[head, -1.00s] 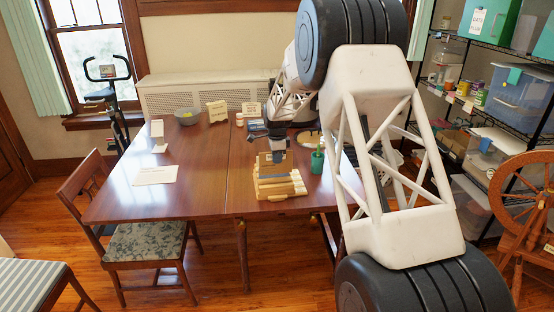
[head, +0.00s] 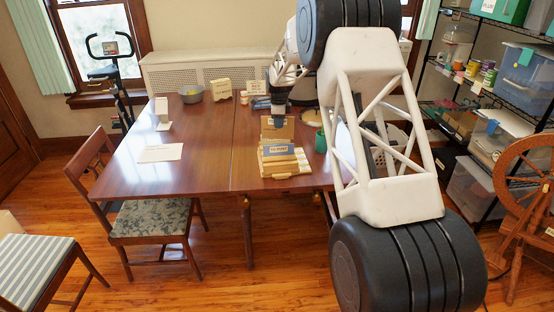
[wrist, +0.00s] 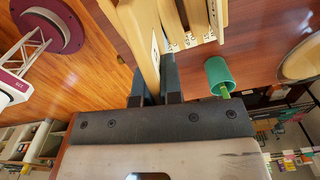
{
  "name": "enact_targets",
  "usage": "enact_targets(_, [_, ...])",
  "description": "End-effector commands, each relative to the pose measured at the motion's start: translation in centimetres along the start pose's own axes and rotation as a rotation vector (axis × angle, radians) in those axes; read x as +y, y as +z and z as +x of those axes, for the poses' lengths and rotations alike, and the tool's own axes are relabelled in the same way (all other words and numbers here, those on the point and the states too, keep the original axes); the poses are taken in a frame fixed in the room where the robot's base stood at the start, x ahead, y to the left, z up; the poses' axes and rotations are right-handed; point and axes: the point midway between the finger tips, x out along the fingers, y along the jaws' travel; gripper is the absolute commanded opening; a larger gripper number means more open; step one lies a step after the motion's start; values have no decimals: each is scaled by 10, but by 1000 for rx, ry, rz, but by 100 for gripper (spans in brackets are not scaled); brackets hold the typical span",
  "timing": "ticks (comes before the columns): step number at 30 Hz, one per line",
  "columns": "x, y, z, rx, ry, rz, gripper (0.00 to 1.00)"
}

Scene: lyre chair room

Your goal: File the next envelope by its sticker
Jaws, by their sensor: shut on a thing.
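My gripper (head: 279,112) is shut on a tan envelope (head: 277,130), held upright just behind and above the wooden sorter (head: 284,170). In the wrist view, the held envelope (wrist: 140,32) stands between the dark fingers of my gripper (wrist: 155,92). A small white patch with a dark mark shows on its side; I cannot read it. The sorter carries a blue panel (head: 277,149) that appears to read "TO POST". Several pale wooden slats of the sorter (wrist: 205,35) show beside the envelope in the wrist view.
A green cup (head: 321,142) stands right of the sorter, partly behind my arm; it also shows in the wrist view (wrist: 218,76). A white paper (head: 161,153) lies on the table's left half. The table's middle left is clear.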

Motion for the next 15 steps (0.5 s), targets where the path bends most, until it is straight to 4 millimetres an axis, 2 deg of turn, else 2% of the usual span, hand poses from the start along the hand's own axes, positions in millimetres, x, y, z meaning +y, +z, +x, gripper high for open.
enact_targets(6, [-18, 3, 8, 0, 1, -71, 0])
enact_targets(15, [-30, 5, 20, 0, 0, -189, 0])
